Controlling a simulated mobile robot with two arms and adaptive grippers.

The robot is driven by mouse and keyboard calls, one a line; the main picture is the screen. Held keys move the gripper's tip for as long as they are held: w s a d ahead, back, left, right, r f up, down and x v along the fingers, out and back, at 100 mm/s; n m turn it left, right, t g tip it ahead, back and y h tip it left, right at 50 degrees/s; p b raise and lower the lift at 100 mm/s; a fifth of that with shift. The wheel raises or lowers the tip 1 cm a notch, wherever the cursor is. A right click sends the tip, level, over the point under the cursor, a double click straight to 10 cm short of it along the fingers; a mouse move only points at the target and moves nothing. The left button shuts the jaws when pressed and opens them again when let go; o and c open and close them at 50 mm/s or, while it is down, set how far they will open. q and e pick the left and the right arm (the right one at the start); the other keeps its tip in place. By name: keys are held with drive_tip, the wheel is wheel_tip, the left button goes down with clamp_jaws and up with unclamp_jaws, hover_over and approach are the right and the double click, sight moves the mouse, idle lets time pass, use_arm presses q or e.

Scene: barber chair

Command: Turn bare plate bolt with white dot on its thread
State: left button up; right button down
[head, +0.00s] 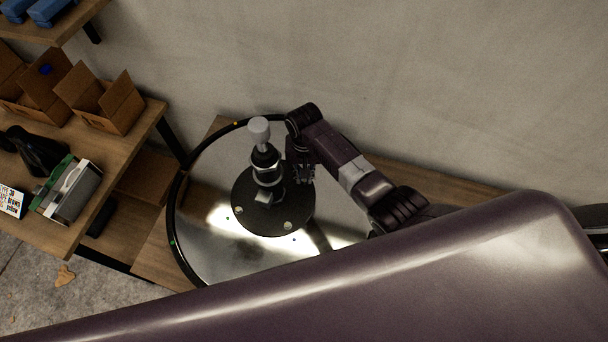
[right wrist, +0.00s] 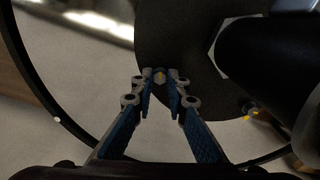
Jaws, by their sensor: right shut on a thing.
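The black round plate (head: 252,217) sits in the middle of a round base, with a column rising from it. Two plate bolts show in the head view, one at the left (head: 238,210) and one at the front (head: 287,225). My right gripper (head: 303,173) is low over the plate's far right side. In the right wrist view its fingertips (right wrist: 160,80) are closed around a small bolt (right wrist: 160,75) at the plate's edge. A white dot on its thread cannot be made out. Another bolt (right wrist: 248,108) with yellow marks sits to the right. My left gripper is not in view.
The column (head: 266,165) with its grey-topped lever (head: 259,131) stands close beside my right gripper. A dark ring (head: 173,220) rims the base. A large glossy dark panel covers the front. A shelf (head: 133,133) with cardboard boxes stands left; a wall is behind.

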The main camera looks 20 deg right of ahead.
drive_tip(key=m, duration=0.5)
drive_tip(key=shift+w+r, duration=0.1)
drive_tip(key=shift+w, duration=0.05)
drive_tip(key=shift+m, duration=1.2)
drive_tip(key=c, duration=2.1)
unclamp_jaws()
drive_tip(key=shift+o, duration=1)
wheel_tip(320, 180, up, 12)
